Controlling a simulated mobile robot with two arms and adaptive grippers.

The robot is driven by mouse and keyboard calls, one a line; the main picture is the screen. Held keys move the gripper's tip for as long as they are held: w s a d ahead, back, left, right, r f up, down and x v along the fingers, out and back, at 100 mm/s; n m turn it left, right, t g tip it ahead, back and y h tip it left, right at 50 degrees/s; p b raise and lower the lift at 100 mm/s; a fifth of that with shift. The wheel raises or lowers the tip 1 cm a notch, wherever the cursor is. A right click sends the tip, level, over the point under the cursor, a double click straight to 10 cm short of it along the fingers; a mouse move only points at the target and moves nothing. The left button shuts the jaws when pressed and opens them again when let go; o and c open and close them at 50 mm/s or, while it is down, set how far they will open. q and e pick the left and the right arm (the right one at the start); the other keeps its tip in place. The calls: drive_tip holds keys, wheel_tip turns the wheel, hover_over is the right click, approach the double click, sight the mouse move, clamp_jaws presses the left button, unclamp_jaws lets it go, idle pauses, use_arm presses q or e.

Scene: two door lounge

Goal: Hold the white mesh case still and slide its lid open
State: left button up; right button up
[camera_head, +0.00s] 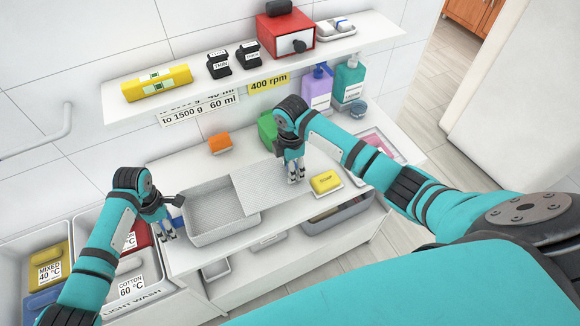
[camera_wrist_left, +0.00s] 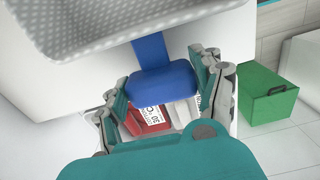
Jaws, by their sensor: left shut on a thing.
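The white mesh case (camera_head: 222,237) stands on the white counter, its left part uncovered. Its mesh lid (camera_head: 266,187) lies shifted to the right, reaching past the case's right side. A blue handle (camera_wrist_left: 165,70) juts from the case's near wall in the left wrist view. My left gripper (camera_head: 167,236) is at the case's left end, shut on the blue handle, with a finger on each side. My right gripper (camera_head: 296,179) points down at the lid's right end. Its fingertips are small, and I cannot tell whether they grip the lid's edge.
A yellow soap (camera_head: 326,182) lies just right of my right gripper. An orange block (camera_head: 219,143) and a green bottle (camera_head: 267,130) stand behind the case. Laundry bins (camera_head: 140,277) are at lower left. A shelf (camera_head: 200,85) overhangs the counter's back.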

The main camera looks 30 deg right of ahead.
use_arm(q)
drive_tip(key=shift+s+f, duration=0.1)
drive_tip(key=shift+s, duration=0.05)
use_arm(e)
drive_tip(key=shift+o, duration=1.2)
drive_tip(key=shift+a, duration=0.1)
wheel_tip(320, 180, up, 12)
use_arm(q)
drive_tip(key=o, duration=1.2)
